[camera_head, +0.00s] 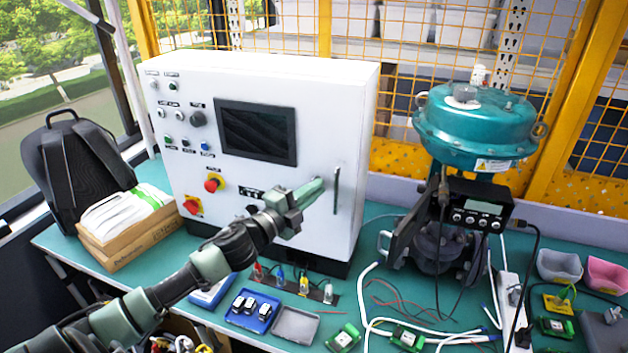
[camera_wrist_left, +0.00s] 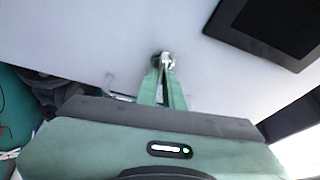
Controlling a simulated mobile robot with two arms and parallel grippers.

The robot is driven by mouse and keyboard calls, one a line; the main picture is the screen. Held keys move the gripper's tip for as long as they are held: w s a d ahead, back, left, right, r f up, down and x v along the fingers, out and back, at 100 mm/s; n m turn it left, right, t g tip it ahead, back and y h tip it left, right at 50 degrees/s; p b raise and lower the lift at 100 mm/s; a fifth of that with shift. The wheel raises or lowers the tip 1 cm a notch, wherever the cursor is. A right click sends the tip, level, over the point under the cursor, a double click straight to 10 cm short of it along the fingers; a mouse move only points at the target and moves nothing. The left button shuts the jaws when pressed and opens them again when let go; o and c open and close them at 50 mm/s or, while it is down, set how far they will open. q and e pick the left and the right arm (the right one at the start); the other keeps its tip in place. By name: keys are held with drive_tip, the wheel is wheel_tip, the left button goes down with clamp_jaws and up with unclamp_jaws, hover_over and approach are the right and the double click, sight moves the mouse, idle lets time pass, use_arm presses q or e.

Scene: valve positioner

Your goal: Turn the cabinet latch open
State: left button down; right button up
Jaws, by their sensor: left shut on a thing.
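The white control cabinet (camera_head: 320,110) stands on the green table, its door closed as far as I can see. My left gripper (camera_head: 318,187) reaches the lower right part of the door. In the left wrist view, the green fingers of my left gripper (camera_wrist_left: 164,68) are shut on the latch. A vertical door handle (camera_head: 336,190) is just right of the fingertips. My right gripper is out of view.
A dark screen (camera_head: 256,132), buttons and red knobs are on the cabinet front. A teal valve actuator (camera_head: 476,128) with hoses stands to the right. Blue and grey trays (camera_head: 296,325), small connectors and cables lie in front. A backpack (camera_head: 75,165) and an open box (camera_head: 130,240) are left.

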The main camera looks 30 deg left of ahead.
use_arm(q)
drive_tip(key=shift+m+g+p, duration=0.4)
drive_tip(key=shift+m+p, duration=0.4)
drive_tip(key=shift+m, duration=0.1)
drive_tip(key=shift+f, duration=0.1)
drive_tip(key=c, duration=1.5)
unclamp_jaws()
drive_tip(key=shift+c, duration=0.2)
drive_tip(key=s+a+b, duration=0.1)
drive_tip(key=s+b, duration=0.1)
drive_tip(key=s, duration=0.5)
drive_tip(key=shift+s+b, duration=0.35)
drive_tip(key=shift+a, duration=0.1)
